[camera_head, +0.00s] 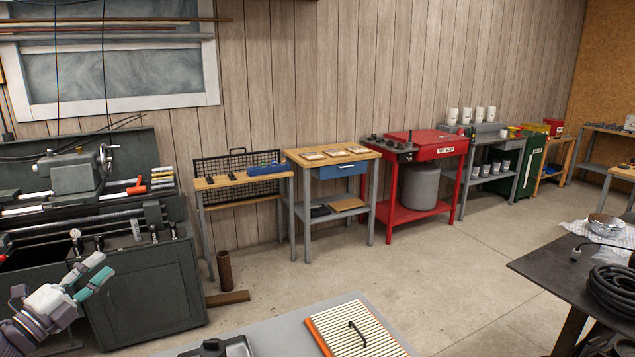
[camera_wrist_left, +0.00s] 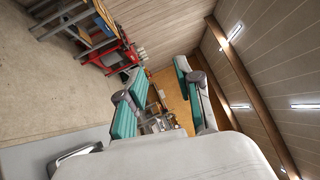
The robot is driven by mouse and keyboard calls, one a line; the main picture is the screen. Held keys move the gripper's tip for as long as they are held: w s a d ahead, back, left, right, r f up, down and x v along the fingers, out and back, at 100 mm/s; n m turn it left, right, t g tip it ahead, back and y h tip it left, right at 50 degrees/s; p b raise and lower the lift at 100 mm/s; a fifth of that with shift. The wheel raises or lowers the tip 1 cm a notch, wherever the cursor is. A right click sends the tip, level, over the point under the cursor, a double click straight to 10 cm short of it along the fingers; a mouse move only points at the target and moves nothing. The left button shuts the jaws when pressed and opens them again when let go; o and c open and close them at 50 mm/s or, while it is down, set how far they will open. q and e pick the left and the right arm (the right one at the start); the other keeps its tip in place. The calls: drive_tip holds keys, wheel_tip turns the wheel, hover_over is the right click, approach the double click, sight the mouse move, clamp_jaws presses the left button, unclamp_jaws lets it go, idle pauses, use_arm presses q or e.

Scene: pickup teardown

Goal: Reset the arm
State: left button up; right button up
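My left gripper (camera_head: 94,277) is at the lower left of the head view, raised in front of the dark green lathe. Its two teal-padded fingers are spread apart with nothing between them. The left wrist view shows the same open fingers (camera_wrist_left: 163,98), with the room, tilted, behind them. My right gripper is not in either view.
A grey table (camera_head: 275,340) at the bottom holds an orange-edged slatted board (camera_head: 322,325) with a black handle, and a dark tray (camera_head: 225,348). The lathe (camera_head: 150,285) stands at left. A dark table (camera_head: 545,262) with coiled black hose (camera_head: 612,290) is at right. Open floor lies between.

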use_arm(q)
drive_tip(key=w+a+f+n+g+y, duration=0.1)
drive_tip(key=a+f+n+y, duration=0.3)
drive_tip(key=a+n+y, duration=1)
drive_tip(key=s+d+f+n+g+h, duration=0.1)
drive_tip(key=s+d+f+n+g, duration=0.15)
drive_tip(key=f, duration=0.95)
drive_tip(key=s+d+f+n+g+h, duration=0.15)
drive_tip(key=s+f, duration=0.25)
drive_tip(key=f, duration=0.7)
drive_tip(key=s+d+f+n+g, duration=0.1)
drive_tip(key=s+d+f+g, duration=0.15)
drive_tip(key=f, duration=0.95)
drive_tip(key=s+d+f+n+g+h, duration=0.1)
drive_tip(key=s+d+f+g, duration=0.2)
drive_tip(key=s+d+f, duration=0.55)
drive_tip(key=s+d+f+g+h, duration=0.1)
drive_tip(key=s+d+f+g, duration=0.2)
drive_tip(key=s+f, duration=1)
drive_tip(key=s+d+f+g, duration=0.1)
drive_tip(key=s+d+f, duration=0.3)
drive_tip(key=s, duration=0.4)
drive_tip(key=s+d+f+g+h+b, duration=0.1)
drive_tip(key=s+d+f+g, duration=0.1)
drive_tip(key=s+d+f, duration=0.2)
drive_tip(key=s+d+f+n+g+h, duration=0.1)
drive_tip(key=s+d+f, duration=0.3)
drive_tip(key=s+d, duration=0.4)
drive_tip(key=s, duration=0.4)
drive_tip(key=shift+s+d+b, duration=0.3)
